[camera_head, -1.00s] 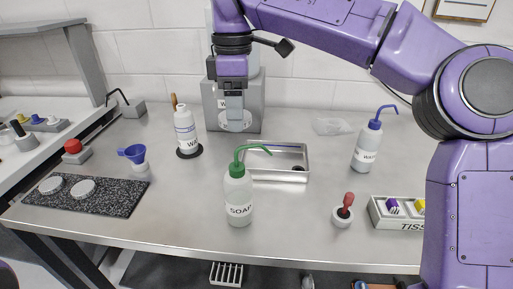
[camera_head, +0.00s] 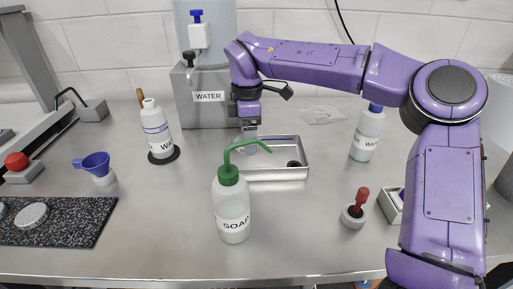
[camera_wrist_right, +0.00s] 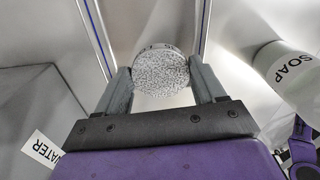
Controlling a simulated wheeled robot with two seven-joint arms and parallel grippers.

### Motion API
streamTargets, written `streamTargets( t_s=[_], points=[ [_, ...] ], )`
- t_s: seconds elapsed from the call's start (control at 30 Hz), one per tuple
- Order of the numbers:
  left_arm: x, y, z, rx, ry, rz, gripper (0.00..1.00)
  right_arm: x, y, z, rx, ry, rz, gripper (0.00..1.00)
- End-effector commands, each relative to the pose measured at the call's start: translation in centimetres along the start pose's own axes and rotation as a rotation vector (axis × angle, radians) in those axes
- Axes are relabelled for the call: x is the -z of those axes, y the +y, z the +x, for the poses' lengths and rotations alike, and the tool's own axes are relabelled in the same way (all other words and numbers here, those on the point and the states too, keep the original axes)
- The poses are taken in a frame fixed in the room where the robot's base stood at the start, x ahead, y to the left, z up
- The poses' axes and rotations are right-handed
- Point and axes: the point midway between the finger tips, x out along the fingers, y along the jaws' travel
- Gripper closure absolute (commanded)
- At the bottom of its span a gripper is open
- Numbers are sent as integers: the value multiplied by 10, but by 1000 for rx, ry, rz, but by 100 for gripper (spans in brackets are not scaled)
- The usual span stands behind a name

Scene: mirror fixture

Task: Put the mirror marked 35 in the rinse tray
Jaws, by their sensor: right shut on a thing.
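My right gripper (camera_head: 250,132) points down over the back left part of the metal rinse tray (camera_head: 304,152). It is shut on a round mirror (camera_wrist_right: 160,74), which sits between both fingers in the wrist view with its speckled grey face toward the camera. Small marks show on the mirror's rim, but I cannot read a number. In the head view the mirror is partly hidden behind the soap bottle's green spout. I cannot tell its exact height over the tray floor. My left gripper is not in view.
The soap bottle (camera_head: 232,210) stands close in front of the tray. A grey water dispenser (camera_head: 208,110) stands behind it. A wash bottle (camera_head: 367,134) and a red-handled tool (camera_head: 357,207) are at right. A small dark round thing (camera_head: 293,164) is in the tray. White discs lie on the speckled mat (camera_head: 75,218).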

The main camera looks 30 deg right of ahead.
Motion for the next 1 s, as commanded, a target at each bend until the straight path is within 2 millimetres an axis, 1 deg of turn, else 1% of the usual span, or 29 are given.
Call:
streamTargets(
  t_s=[0.03,0.1,0.17,0.27,0.3,0.4,0.5,0.67,0.8,0.83,0.87,0.9,1.0],
  points=[
    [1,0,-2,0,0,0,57,-6,4,8,1,1,1,66],
    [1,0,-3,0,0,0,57,-12,8,16,-1,1,1,66],
    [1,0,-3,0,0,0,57,-15,11,21,-2,1,1,66],
    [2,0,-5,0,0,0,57,-24,16,34,2,1,2,66],
    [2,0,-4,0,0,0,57,-23,16,44,1,-1,-1,66],
    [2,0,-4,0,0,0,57,-22,16,59,1,0,-1,66],
    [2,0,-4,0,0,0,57,-22,16,63,-2,2,0,66],
    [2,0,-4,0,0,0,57,-22,16,62,-3,1,0,66],
    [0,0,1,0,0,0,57,-22,16,67,-3,1,0,66],
    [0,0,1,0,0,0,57,-22,16,67,-2,1,0,28],
    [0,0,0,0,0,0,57,-22,16,66,-2,1,0,18],
    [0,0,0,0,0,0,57,-22,16,66,-2,1,0,5],
    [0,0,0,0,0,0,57,-22,16,66,-2,1,0,5]
  ],
)
